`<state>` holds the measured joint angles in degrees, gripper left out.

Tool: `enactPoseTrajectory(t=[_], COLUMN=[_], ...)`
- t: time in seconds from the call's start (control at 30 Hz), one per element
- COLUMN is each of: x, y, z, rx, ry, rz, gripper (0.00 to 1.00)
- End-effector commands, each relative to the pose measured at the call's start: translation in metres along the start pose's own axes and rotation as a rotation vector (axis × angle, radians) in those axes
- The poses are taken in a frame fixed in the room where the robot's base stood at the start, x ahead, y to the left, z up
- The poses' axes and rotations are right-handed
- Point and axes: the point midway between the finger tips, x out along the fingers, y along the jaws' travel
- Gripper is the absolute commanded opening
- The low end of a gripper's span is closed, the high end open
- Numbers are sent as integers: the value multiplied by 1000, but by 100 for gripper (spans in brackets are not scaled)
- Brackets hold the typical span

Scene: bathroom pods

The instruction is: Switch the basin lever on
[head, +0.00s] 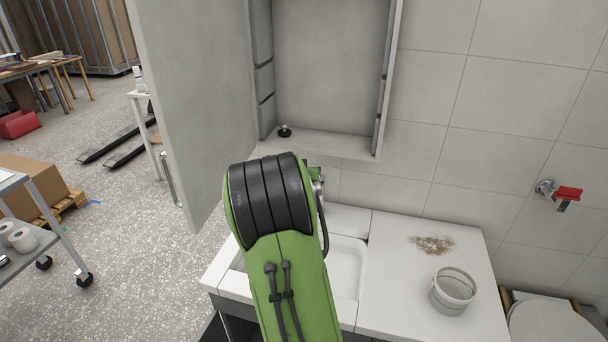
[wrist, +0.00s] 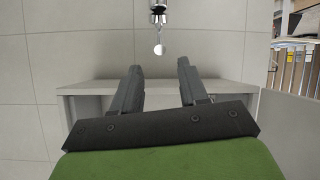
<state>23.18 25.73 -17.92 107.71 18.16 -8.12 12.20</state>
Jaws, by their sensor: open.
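The basin tap (wrist: 158,16) is chrome and shows at the top middle of the wrist view, against the tiled wall. A thin lever with a round pale end (wrist: 159,49) extends from it toward my gripper (wrist: 159,66). My gripper's two dark fingers are open and empty. In the picture the lever's end lies just beyond and between the fingertips; I cannot tell the exact depth gap. In the head view the white basin (head: 347,268) is partly covered by my green arm, which hides most of the tap area and my fingers.
An open wall cabinet (head: 330,70) hangs above the basin, its door (head: 195,90) swung out at left. The counter holds a round pot (head: 452,291) and a brown spill (head: 432,244). A red-handled valve (head: 567,193) is on the right wall above the toilet (head: 550,325).

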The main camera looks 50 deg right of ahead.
Motion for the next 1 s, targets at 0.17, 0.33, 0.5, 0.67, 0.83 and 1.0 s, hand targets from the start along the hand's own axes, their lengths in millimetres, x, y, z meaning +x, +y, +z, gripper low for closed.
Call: enactPoseTrajectory(t=[0.17,0.33,0.5,0.67,0.83,1.0], x=[-38,-48,-48,-48,-48,-93], y=[-1,0,0,0,0,-24], z=[0,0,0,0,0,9], rx=[1,1,1,1,1,-1], ry=[0,-2,-2,-1,-1,-74], rz=[-2,1,1,1,1,-117], gripper=[43,43,43,43,43,43])
